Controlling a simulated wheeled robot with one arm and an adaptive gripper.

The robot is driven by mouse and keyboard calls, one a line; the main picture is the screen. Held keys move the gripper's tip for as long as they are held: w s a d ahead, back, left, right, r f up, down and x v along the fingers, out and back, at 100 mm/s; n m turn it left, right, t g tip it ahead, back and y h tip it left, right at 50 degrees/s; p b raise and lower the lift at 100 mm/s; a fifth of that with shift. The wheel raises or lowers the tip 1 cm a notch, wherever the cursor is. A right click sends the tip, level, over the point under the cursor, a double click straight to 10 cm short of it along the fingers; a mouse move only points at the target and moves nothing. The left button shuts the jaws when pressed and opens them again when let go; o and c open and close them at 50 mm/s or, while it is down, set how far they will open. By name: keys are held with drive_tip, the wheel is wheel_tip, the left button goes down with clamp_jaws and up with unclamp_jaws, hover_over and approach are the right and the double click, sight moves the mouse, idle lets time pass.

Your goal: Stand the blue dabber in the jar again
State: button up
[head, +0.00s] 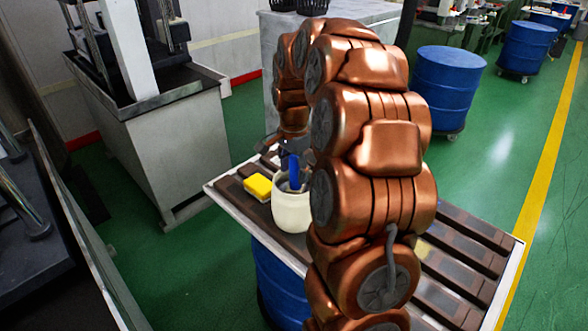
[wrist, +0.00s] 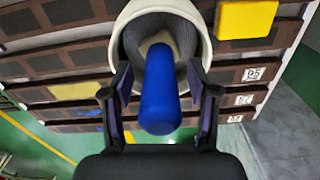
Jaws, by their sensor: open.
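The blue dabber (head: 294,172) stands in the cream-white jar (head: 291,215), its blue handle rising above the rim. In the wrist view the dabber (wrist: 158,95) points toward the camera, with its pale lower end inside the jar (wrist: 130,45). My gripper (wrist: 159,84) is open, with one finger on each side of the blue handle. A gap shows between the handle and each finger. In the head view my gripper (head: 289,150) is just above the jar and partly hidden by my arm.
A yellow block (head: 258,187) lies on the slatted table (head: 470,232) next to the jar; it also shows in the wrist view (wrist: 247,18). Blue drums (head: 448,90) stand on the green floor beyond. A grey machine cabinet (head: 160,150) is at the left.

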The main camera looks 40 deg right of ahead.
drive_tip(key=shift+r, duration=0.15)
drive_tip(key=shift+r+b, duration=1.15)
drive_tip(key=shift+r, duration=4.85)
drive_tip(key=s+a+f+n+g, duration=0.1)
drive_tip(key=s+a+f+n, duration=0.4)
drive_tip(key=s+a, duration=0.45)
drive_tip(key=s+a+f+n, duration=0.2)
drive_tip(key=s+a+n, duration=0.55)
drive_tip(key=a, duration=0.25)
drive_tip(key=s+a+f+n, duration=0.3)
drive_tip(key=s+f+n, duration=0.2)
drive_tip(key=s, duration=0.6)
drive_tip(key=shift+s+f+g, duration=0.35)
drive_tip(key=shift+f+g, duration=0.05)
drive_tip(key=shift+f, duration=0.15)
wheel_tip(320, 180, up, 4)
drive_tip(key=p, duration=0.4)
drive_tip(key=shift+r, duration=0.25)
